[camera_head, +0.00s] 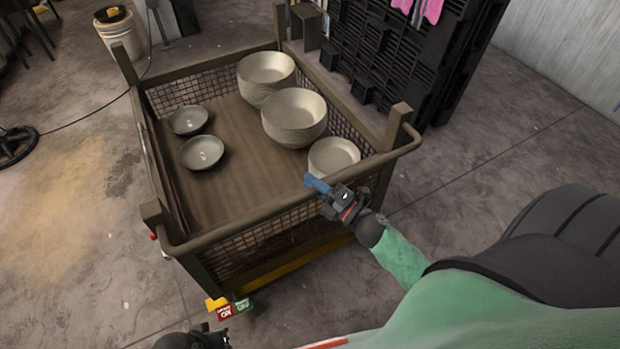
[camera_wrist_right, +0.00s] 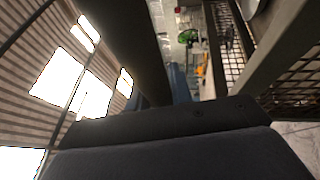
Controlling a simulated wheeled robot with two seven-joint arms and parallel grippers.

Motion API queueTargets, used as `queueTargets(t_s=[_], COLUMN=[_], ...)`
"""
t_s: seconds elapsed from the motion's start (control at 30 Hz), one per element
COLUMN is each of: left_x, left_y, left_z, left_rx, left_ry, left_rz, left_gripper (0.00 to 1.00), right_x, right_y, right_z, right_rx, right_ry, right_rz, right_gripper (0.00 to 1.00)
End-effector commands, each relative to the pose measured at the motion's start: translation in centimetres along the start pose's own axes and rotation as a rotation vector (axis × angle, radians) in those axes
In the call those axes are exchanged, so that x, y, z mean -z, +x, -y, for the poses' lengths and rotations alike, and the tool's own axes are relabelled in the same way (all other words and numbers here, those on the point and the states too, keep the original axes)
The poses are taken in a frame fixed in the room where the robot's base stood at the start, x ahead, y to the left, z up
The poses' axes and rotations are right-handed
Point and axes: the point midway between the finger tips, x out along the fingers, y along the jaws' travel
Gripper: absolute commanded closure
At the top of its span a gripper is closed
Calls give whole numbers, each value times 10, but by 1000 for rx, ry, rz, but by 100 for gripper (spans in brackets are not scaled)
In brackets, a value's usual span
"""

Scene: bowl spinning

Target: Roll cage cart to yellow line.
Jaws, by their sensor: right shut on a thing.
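The cage cart (camera_head: 270,222) has brown rails, mesh sides and a wooden deck, and stands in front of me in the head view. My right gripper (camera_head: 322,188) is shut on the cart's near top rail, right of its middle. In the right wrist view, a dark bar (camera_wrist_right: 135,45) and the cart's mesh side (camera_wrist_right: 232,50) are close to the gripper. My left gripper (camera_head: 212,338) shows only partly at the bottom edge, below the cart's near left corner; its jaws are unclear. A yellow strip (camera_head: 290,268) runs along the cart's lower near edge; I cannot tell whether it is a floor line.
Several bowls, including a large pale one (camera_head: 293,117) and a small grey one (camera_head: 202,152), stand in the cart. Black crates (camera_head: 400,60) stand close behind at right. A bucket (camera_head: 118,35) and cable lie at back left. Floor at left (camera_head: 70,230) is mostly clear.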

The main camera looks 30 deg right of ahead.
Motion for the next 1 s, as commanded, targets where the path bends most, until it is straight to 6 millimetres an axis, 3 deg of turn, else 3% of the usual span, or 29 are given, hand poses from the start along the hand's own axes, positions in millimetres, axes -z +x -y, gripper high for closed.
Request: queueTargets(t_s=[0.33,0.37,0.47,0.8,1.0], left_x=[-1,-1,-2,-2,0], left_y=[0,0,0,0,8], left_z=[1,2,4,4,-1], left_rx=[2,3,7,7,-8], left_ry=[4,5,10,11,7], left_rz=[1,1,3,2,-15], left_gripper=[100,100,100,100,100], right_x=[0,0,0,0,1], right_y=[-1,-1,-1,-3,-21], right_z=[1,1,1,1,2], right_rx=[2,2,2,1,2], right_ry=[1,1,1,1,1], right_rz=[1,1,1,0,0], right_gripper=[100,76,57,57,57])
